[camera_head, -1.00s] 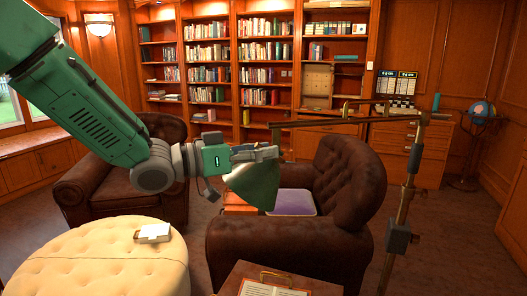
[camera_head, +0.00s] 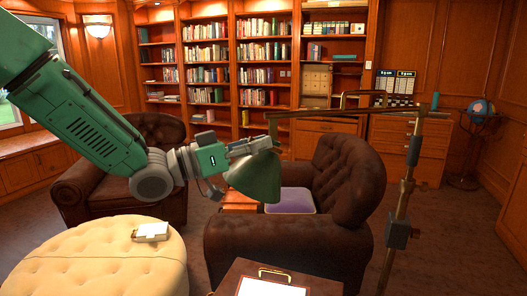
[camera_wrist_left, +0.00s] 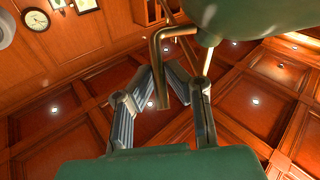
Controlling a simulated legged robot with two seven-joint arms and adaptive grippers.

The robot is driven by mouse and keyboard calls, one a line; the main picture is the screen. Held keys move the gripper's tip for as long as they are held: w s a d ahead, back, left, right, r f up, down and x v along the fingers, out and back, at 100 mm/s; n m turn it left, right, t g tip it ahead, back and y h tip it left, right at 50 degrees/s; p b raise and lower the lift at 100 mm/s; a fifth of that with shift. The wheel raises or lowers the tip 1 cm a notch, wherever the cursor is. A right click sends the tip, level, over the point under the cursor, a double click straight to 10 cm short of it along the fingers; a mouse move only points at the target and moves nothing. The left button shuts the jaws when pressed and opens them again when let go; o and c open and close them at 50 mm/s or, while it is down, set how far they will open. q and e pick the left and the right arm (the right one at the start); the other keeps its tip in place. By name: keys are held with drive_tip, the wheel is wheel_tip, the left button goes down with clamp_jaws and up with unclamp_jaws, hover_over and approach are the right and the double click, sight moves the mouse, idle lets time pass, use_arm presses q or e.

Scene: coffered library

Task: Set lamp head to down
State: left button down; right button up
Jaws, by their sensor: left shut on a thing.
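The floor lamp has a dark green cone-shaped head (camera_head: 256,179), a thin brass arm (camera_head: 350,113) and a brass post (camera_head: 403,205). The head hangs at the arm's left end, its wide rim facing down and somewhat to the right. My left gripper (camera_head: 262,146) is at the top of the head, shut on it. In the left wrist view, a bent brass rod (camera_wrist_left: 155,52) of the lamp reaches between the fingers (camera_wrist_left: 163,88), and a green curved surface (camera_wrist_left: 270,25) fills the top right. The exact contact is hard to see. My right gripper is not in view.
A brown leather armchair (camera_head: 290,243) stands behind and below the lamp head, with a purple cushion (camera_head: 291,200). A cream tufted ottoman (camera_head: 95,262) is at the lower left. A small table with a bright open book (camera_head: 270,287) is at the bottom. Another armchair (camera_head: 95,188) stands behind my arm.

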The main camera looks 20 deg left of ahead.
sight(254, 183)
use_arm(q)
drive_tip(key=f+t+h+b, duration=0.1)
drive_tip(key=b, duration=0.1)
drive_tip(key=f+t+h+b, duration=0.1)
drive_tip(key=b, duration=0.2)
drive_tip(key=f+b, duration=0.1)
drive_tip(key=b, duration=0.1)
drive_tip(key=shift+s+a+n+t+h+b, duration=0.1)
drive_tip(key=shift+a+n+t+h+b, duration=0.2)
drive_tip(key=shift+n+t+h+b, duration=0.1)
drive_tip(key=shift+t+h+b, duration=0.3)
drive_tip(key=shift+t+b, duration=0.3)
drive_tip(key=shift+b, duration=0.4)
drive_tip(key=c, duration=1.8)
unclamp_jaws()
drive_tip(key=shift+f, duration=0.1)
drive_tip(key=shift+o, duration=1)
drive_tip(key=shift+a, duration=0.3)
